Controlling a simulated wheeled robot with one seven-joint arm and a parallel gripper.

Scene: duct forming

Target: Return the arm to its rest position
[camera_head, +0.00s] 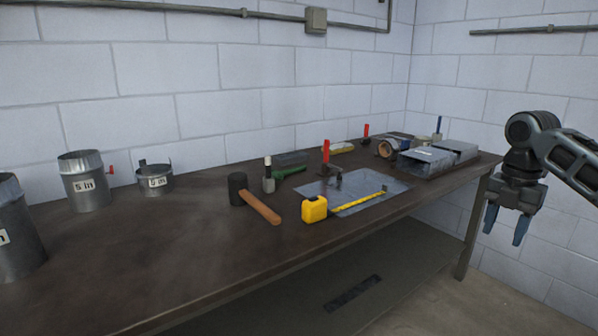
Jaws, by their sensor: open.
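My gripper (506,225) is at the right of the head view, past the right end of the workbench (130,255). Its two blue-grey fingers point down and are apart, with nothing between them. My dark arm comes in from the right edge, bent at a round joint above the gripper. The gripper shows in front of the white block wall and touches nothing that I can see.
The bench's front left surface is clear.

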